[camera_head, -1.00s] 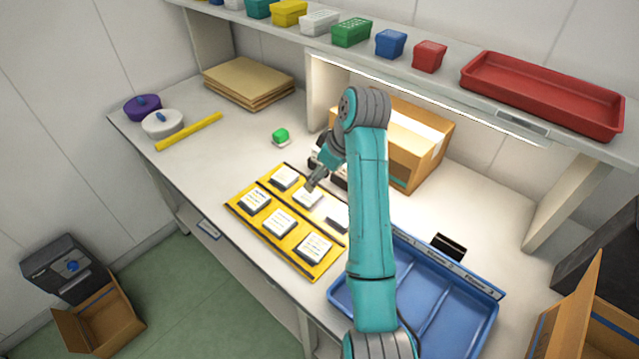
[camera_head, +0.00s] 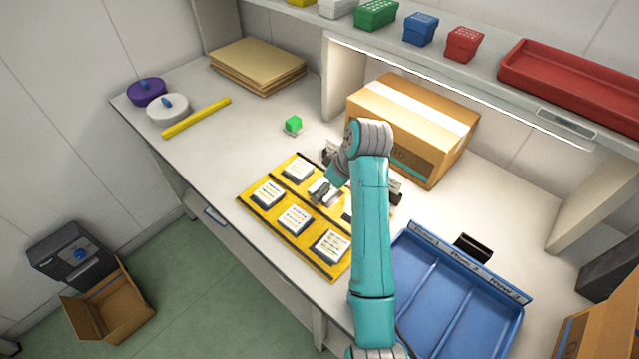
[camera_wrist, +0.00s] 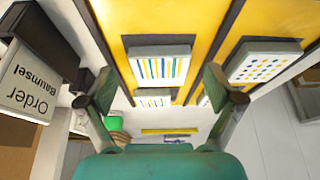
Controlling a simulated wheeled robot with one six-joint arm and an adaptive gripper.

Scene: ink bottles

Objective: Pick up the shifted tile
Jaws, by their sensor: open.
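A yellow board (camera_head: 316,265) on the bench holds two rows of pale, patterned tiles, among them a back-left tile (camera_head: 298,171) and a front-right tile (camera_head: 331,245). My gripper (camera_head: 326,193) is open, low over the back row. In the wrist view my gripper (camera_wrist: 159,90) has its fingers apart, with a striped tile (camera_wrist: 160,66) showing between them. Another tile (camera_wrist: 154,97) shows beyond it, and a dotted tile (camera_wrist: 266,62) lies to the right. My arm partly hides the board's right end. I cannot tell clearly which tile is shifted.
A cardboard box (camera_head: 430,125) stands behind the board, and a blue divided tray (camera_head: 400,262) lies at right. An upside-down order sign (camera_wrist: 32,82) is close by in the wrist view.

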